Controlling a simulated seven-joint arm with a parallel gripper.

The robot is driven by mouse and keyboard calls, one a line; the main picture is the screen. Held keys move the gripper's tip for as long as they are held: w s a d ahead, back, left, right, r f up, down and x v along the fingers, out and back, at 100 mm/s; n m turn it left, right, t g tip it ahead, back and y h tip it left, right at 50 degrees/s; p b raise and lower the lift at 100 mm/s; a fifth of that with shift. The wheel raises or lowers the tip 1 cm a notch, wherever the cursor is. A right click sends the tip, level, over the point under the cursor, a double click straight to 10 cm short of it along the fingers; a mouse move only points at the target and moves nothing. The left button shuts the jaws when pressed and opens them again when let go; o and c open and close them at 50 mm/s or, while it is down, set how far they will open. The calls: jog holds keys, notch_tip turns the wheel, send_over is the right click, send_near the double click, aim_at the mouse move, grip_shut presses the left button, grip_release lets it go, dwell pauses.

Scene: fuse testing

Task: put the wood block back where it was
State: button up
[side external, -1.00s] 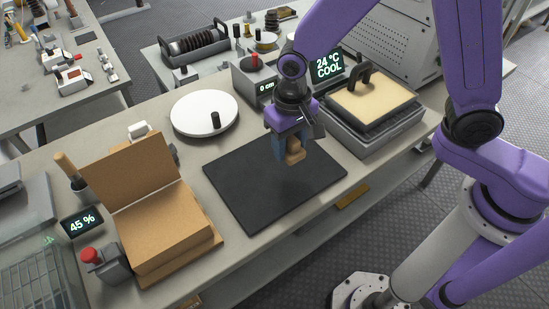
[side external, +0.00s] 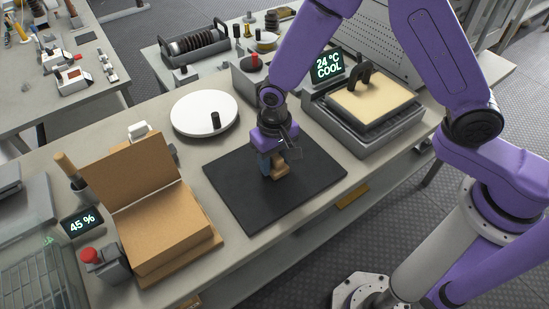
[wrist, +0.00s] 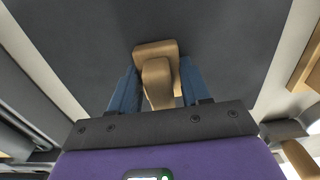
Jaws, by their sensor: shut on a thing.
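The wood block (side external: 281,171) is light brown, with a wider base and a narrower upper part. My gripper (side external: 272,174) points down and is shut on it, over the middle of the black mat (side external: 235,205). In the wrist view the block (wrist: 158,73) sits between the two blue fingers of my gripper (wrist: 159,92), with the mat (wrist: 210,30) behind it. The block is at or just above the mat; I cannot tell whether it touches.
An open cardboard box (side external: 150,230) stands left of the mat. A white round plate (side external: 204,112) with a black knob lies behind. A press-like device (side external: 375,130) with a cream pad stands at the right, by a display reading 24 °C COOL (side external: 327,66). The mat around the block is clear.

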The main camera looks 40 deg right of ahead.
jog(key=shift+f, duration=0.15)
jog(key=o, duration=1.1)
notch_tip(320, 180, up, 12)
jog(key=shift+r, duration=0.2)
jog(key=s+d+r+n, duration=0.2)
jog(key=s+d+n, duration=0.4)
jog(key=s+d, duration=0.4)
jog(key=s+d+r+n, duration=0.3)
jog(key=s+d+n, duration=0.3)
jog(key=s+d, duration=0.3)
jog(key=s, duration=0.3)
jog(key=shift+s+d+r+n, duration=0.15)
jog(key=shift+s+d+n, duration=0.15)
jog(key=shift+d, duration=0.05)
